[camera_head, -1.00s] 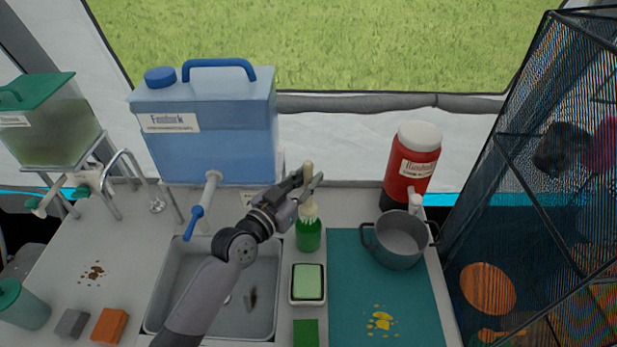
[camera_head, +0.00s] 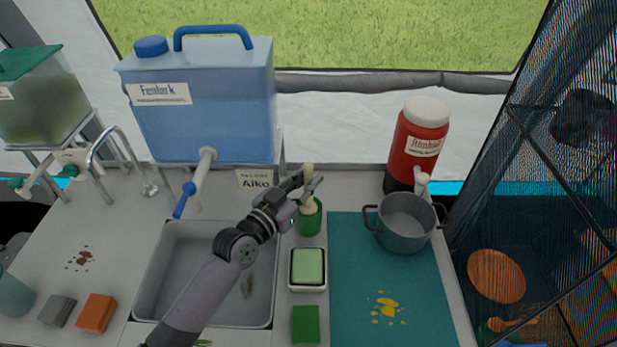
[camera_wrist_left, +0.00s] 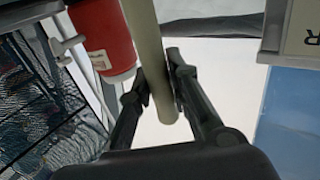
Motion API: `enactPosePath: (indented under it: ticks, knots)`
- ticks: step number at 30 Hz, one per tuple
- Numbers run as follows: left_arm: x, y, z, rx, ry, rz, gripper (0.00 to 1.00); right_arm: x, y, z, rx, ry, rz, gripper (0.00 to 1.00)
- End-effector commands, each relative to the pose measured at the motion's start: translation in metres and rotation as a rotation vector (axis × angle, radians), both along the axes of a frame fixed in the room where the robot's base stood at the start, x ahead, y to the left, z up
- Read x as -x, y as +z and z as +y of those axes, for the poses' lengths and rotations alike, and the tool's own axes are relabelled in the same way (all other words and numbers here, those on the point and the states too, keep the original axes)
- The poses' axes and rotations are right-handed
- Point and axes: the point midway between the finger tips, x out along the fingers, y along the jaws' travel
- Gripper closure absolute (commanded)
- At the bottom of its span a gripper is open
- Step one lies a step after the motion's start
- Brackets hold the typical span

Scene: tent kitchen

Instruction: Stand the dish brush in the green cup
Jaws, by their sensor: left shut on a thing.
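The dish brush (camera_head: 308,171) has a pale cream handle that stands roughly upright. My left gripper (camera_head: 313,187) is shut on it, directly above the green cup (camera_head: 311,224). Below the fingers, a pale part of the brush reaches down to the cup's mouth and appears to be inside the rim; its lower end is hidden. In the left wrist view the pale handle (camera_wrist_left: 150,60) runs between the two dark fingers (camera_wrist_left: 165,90). The cup stands upright on the counter behind the sponge dish. My right gripper is not in view.
A sink (camera_head: 240,285) lies left of the cup, and a sponge dish (camera_head: 308,284) sits in front. A grey pot (camera_head: 406,225) stands on the teal mat (camera_head: 350,300) at right. A red jug (camera_head: 418,150) and blue water container (camera_head: 205,115) stand behind.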

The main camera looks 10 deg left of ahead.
Motion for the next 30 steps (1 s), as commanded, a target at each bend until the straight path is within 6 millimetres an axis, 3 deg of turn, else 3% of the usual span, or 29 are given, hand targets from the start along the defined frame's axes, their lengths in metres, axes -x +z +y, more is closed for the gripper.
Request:
enactPosePath:
  ticks: [9, 10, 20, 30]
  knots:
    - [0.0000, -0.0012, -0.0001, 0.000, 0.000, -0.001, 1.00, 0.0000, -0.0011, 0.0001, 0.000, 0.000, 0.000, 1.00]
    - [0.0000, -0.0011, -0.0001, 0.000, 0.000, -0.001, 0.81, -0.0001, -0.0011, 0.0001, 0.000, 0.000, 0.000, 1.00]
    - [0.0000, -0.0013, -0.0001, 0.000, 0.000, -0.001, 0.59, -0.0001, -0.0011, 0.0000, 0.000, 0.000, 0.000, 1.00]
    - [0.0026, -0.0021, 0.0012, 0.000, 0.000, 0.001, 0.59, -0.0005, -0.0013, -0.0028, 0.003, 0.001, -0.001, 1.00]
